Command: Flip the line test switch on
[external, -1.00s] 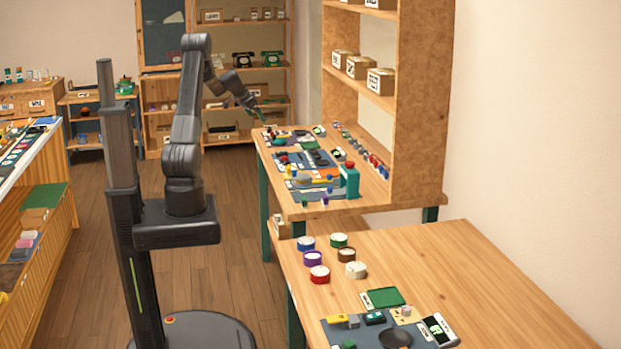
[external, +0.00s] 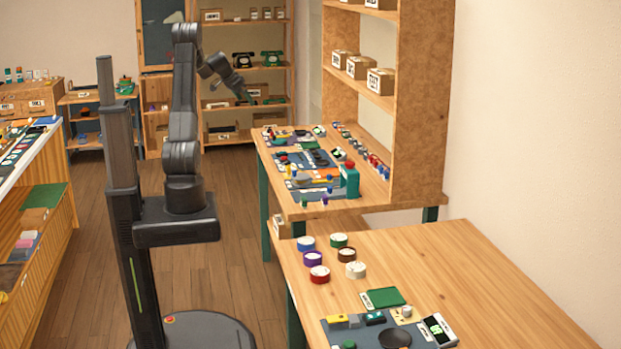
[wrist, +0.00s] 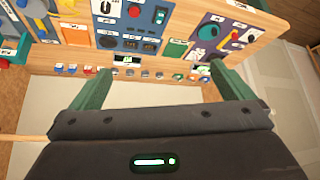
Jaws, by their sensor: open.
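My gripper (external: 253,101) is open and empty, raised to the left of the far end of the workbench (external: 345,207). In the wrist view my gripper (wrist: 160,68) has its two green fingers wide apart, with nothing between them but the bench's edge and small parts behind. A dark blue panel (wrist: 127,28) there carries a black knob, a red button and a small blue switch (wrist: 162,14). A purple panel (wrist: 225,35) at right holds a green round part and a yellow lever (wrist: 227,45). I cannot tell which part is the line test switch.
A row of small coloured parts (wrist: 100,70) lies along the bench. A tall wooden shelf (external: 420,110) with boxes stands against the bench's right side. A nearer table (external: 440,270) holds several round tins and a panel.

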